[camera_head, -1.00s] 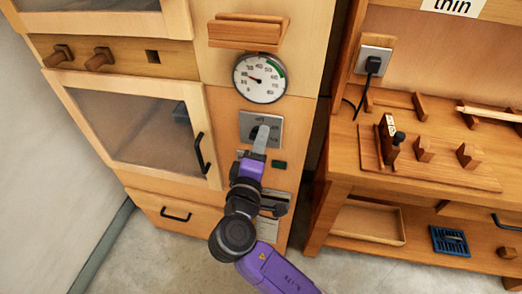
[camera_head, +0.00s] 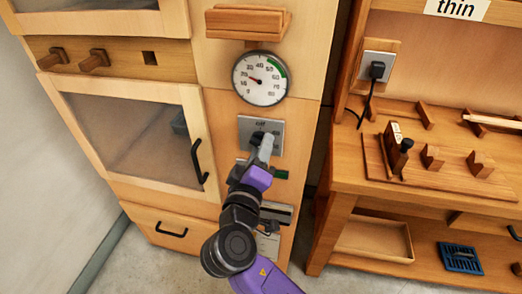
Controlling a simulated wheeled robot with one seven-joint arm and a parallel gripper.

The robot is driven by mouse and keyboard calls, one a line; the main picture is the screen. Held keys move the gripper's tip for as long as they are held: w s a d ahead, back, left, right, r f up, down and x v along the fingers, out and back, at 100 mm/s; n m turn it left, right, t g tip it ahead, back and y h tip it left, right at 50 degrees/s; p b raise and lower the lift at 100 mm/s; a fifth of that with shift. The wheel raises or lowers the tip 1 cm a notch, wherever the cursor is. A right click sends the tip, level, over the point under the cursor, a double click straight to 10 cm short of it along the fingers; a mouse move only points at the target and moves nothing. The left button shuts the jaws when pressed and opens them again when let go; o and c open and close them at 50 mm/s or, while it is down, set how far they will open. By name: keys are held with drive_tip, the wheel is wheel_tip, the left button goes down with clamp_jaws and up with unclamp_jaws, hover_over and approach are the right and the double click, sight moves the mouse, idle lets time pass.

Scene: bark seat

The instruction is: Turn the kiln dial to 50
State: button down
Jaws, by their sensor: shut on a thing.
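The kiln dial sits on a grey metal plate (camera_head: 276,127) on the front of the wooden kiln cabinet. The word "off" shows at the plate's upper left; the other marks are mostly covered. My gripper (camera_head: 261,138) is at the plate, shut on the dial, and hides most of it. A dark bit of the dial shows beside the fingers. The setting it points to cannot be read. Above it, a round white gauge (camera_head: 260,84) with a green band at its upper right has its needle pointing left and slightly up, in the lower part of its scale.
A glass-fronted door (camera_head: 135,135) with a black handle (camera_head: 199,161) is left of the dial. A small green panel (camera_head: 281,174) lies below the plate. A wooden shelf (camera_head: 248,22) juts out above the gauge. A workbench (camera_head: 345,170) stands at the right.

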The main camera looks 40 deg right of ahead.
drive_tip(key=shift+f, duration=0.1)
drive_tip(key=c, duration=0.9)
unclamp_jaws()
drive_tip(key=shift+o, duration=0.2)
drive_tip(key=v, duration=0.7)
drive_tip(key=shift+s+a, duration=0.25)
drive_tip(key=shift+a, duration=0.05)
